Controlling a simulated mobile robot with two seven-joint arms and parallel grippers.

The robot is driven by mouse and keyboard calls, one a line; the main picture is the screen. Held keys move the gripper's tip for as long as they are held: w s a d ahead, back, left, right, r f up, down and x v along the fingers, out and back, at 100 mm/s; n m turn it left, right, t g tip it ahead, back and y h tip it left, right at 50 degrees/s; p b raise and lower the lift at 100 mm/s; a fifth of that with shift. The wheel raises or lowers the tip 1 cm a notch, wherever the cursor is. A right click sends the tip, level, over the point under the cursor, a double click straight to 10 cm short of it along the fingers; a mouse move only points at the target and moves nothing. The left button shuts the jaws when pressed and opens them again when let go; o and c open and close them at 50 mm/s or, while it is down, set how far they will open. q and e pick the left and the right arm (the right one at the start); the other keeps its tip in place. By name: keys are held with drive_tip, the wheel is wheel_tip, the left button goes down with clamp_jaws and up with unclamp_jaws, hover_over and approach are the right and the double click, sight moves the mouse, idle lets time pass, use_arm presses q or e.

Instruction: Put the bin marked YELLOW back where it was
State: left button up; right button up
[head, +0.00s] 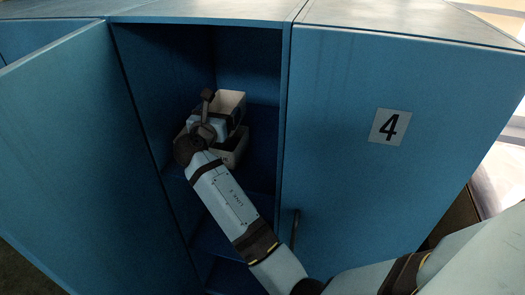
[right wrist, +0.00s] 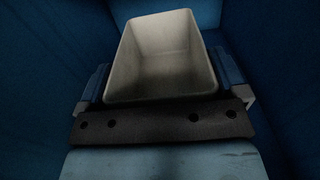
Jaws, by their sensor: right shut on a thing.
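A cream open-topped bin (right wrist: 160,58) is between the two fingers of my right gripper (right wrist: 163,78) in the right wrist view. The fingers press on its left and right sides, and its inside looks empty. In the head view the bin (head: 232,102) is inside the open blue cabinet, partly covered by my right wrist and gripper (head: 226,122). No marking can be read on it. A pale part also shows below the gripper; I cannot tell whether it is the same bin. My left gripper is not in view.
The blue cabinet has an open door (head: 85,150) at the left and a shut door marked 4 (head: 350,150) at the right. A lower shelf (head: 225,243) shows below the bin. The cabinet's side walls stand close around my right arm.

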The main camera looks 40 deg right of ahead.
drive_tip(key=s+d+p, duration=0.1)
drive_tip(key=s+d, duration=0.7)
drive_tip(key=s, duration=0.1)
wheel_tip(320, 180, down, 11)
drive_tip(key=shift+w+a+f+b, duration=0.1)
drive_tip(key=shift+w+a+b, duration=0.05)
drive_tip(key=shift+b, duration=0.25)
drive_tip(key=shift+f, duration=0.2)
drive_tip(key=shift+f, duration=0.2)
drive_tip(key=o, duration=0.7)
drive_tip(key=shift+r, duration=0.2)
